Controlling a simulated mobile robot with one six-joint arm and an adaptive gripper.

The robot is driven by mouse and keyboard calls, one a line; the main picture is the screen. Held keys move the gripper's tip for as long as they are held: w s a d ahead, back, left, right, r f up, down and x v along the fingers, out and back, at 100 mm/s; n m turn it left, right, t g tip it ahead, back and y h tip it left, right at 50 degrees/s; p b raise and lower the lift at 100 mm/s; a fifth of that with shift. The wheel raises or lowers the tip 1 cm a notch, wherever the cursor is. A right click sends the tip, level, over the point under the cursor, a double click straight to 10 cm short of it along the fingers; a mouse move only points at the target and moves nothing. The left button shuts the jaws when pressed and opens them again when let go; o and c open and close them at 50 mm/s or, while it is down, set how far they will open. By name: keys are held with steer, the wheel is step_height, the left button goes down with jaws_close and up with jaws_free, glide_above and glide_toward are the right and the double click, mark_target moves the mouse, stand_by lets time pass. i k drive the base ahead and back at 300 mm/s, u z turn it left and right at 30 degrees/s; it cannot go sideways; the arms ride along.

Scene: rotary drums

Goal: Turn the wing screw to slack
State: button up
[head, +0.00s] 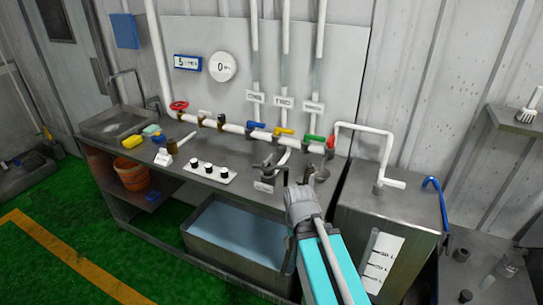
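My arm reaches up from the bottom of the head view to the right part of the grey bench. My gripper (306,180) is at its far end, near the bench's front edge. It is small and partly hidden by my wrist, so whether its fingers are apart or together is unclear. Just left of it is a dark fitting (268,168) with a small label plate (264,187) below it. I cannot make out a wing screw for certain; it may be part of this fitting or hidden near my gripper. I cannot tell whether my gripper touches anything.
The bench (228,191) carries a pipe with coloured valve handles, a white panel with black knobs (208,171), and a sink (115,124). A water tank (240,235) stands below.

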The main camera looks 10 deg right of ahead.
mark_target(266, 163)
steer(key=i, duration=0.9)
steer(key=u, duration=0.05)
